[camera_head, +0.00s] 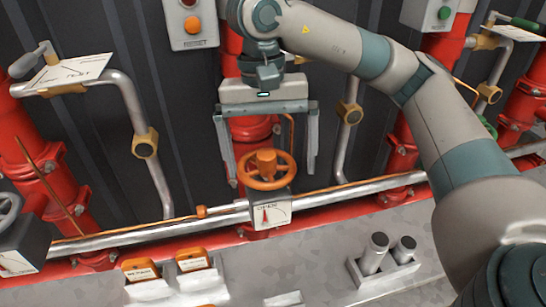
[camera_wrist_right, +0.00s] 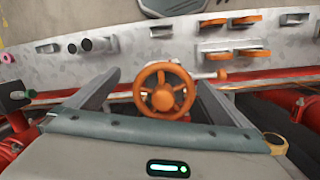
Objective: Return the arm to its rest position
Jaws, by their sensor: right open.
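My right gripper (camera_head: 268,165) is open, with its two long grey fingers pointing down on either side of the orange handwheel (camera_head: 267,170). The handwheel sits on a valve box with a white dial and red pointer (camera_head: 268,214) on a silver pipe. In the right wrist view the handwheel (camera_wrist_right: 163,90) shows between the spread fingers of the gripper (camera_wrist_right: 155,90), with clear gaps; neither finger appears to touch it. My right arm reaches in from the right of the head view. My left gripper is not seen in either view.
Red vertical pipes (camera_head: 50,185) and bent silver pipes (camera_head: 145,140) stand at the dark wall. A control box with an orange button (camera_head: 193,25) is above left. Orange tags (camera_head: 140,270) and two grey cylinders (camera_head: 374,252) are on the grey ledge (camera_head: 320,235) in front.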

